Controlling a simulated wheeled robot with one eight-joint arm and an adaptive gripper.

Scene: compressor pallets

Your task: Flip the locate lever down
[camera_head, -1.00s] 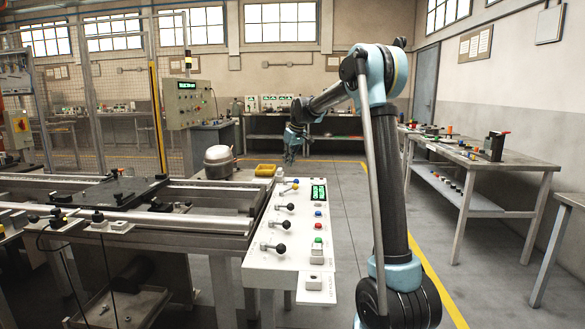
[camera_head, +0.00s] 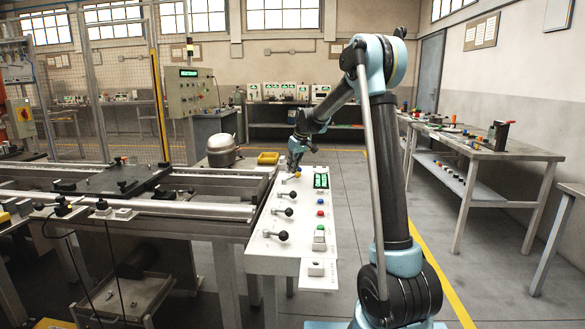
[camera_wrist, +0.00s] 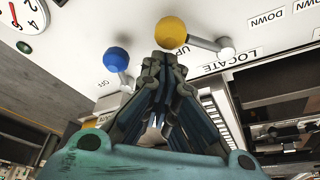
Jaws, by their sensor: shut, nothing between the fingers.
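The locate lever, with a yellow ball knob (camera_wrist: 171,33) on a short metal rod, stands on the white control panel beside the printed word LOCATE in the wrist view. Its knob (camera_head: 297,175) is small at the far end of the panel in the head view. My gripper (camera_wrist: 165,62) is shut and empty, with its fingertips close beside the yellow knob. I cannot tell whether they touch it. The gripper (camera_head: 294,166) shows above the panel's far end in the head view. A lever with a blue ball knob (camera_wrist: 117,59) is to the left, near the word OFF.
Several black-knobbed levers (camera_head: 282,235) run along the white panel (camera_head: 290,262), beside coloured buttons and a green display (camera_head: 321,180). A gauge (camera_wrist: 24,15) is at the wrist view's upper left.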

